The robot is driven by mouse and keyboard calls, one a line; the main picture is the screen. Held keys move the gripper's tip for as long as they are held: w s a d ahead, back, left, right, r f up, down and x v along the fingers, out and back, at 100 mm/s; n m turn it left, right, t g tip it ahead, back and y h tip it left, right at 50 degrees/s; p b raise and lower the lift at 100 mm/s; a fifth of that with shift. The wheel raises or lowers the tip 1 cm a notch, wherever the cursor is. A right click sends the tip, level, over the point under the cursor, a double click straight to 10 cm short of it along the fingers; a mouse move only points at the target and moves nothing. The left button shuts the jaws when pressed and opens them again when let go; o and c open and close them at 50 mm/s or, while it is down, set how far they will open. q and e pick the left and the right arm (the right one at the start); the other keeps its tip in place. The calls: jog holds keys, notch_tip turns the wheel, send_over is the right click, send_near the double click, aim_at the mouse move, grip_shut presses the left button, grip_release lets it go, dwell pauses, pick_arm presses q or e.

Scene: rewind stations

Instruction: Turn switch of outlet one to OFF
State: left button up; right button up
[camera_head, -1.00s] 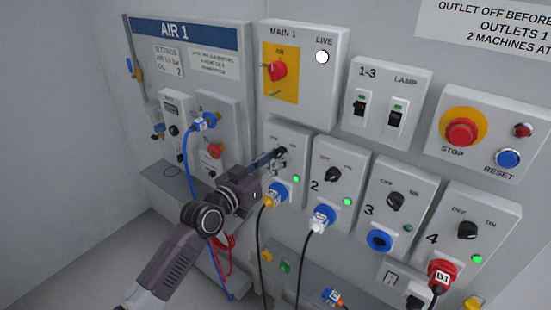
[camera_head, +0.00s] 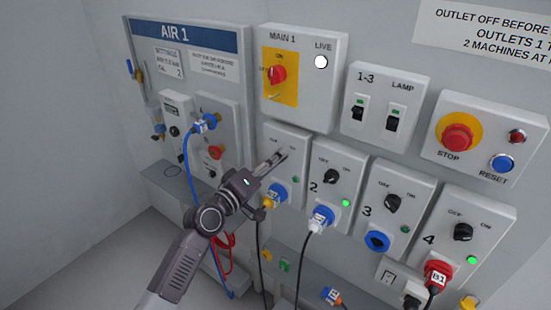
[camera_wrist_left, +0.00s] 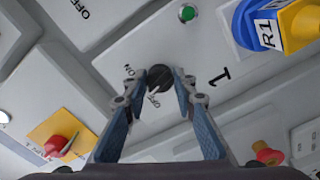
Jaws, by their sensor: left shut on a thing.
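Outlet one (camera_head: 298,145) is a light grey box on the wall, left of outlet 2. Its black switch knob (camera_wrist_left: 160,76) sits between the fingertips of my left gripper (camera_wrist_left: 158,80) in the left wrist view, beside the ON and OFF labels. In the head view the left gripper (camera_head: 281,158) reaches the switch from the lower left, and its fingers mostly hide the knob. The gripper is shut on the knob. Outlet one's lamp (camera_head: 296,179) is dark green and unlit; it also looks dark in the wrist view (camera_wrist_left: 188,13). My right gripper is not in view.
The MAIN 1 box (camera_head: 315,90) is above, and the AIR 1 panel (camera_head: 205,70) is on the left.

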pick_arm(q)
jog(key=n+p, duration=0.1)
jog(key=n, duration=0.4)
jog(key=shift+n+p, duration=0.35)
jog(key=shift+n, duration=0.05)
dwell(0.3)
jog(key=o, duration=1.2)
jog(key=shift+c, duration=0.2)
jog(key=shift+a, duration=0.1)
jog(key=v, duration=1.2)
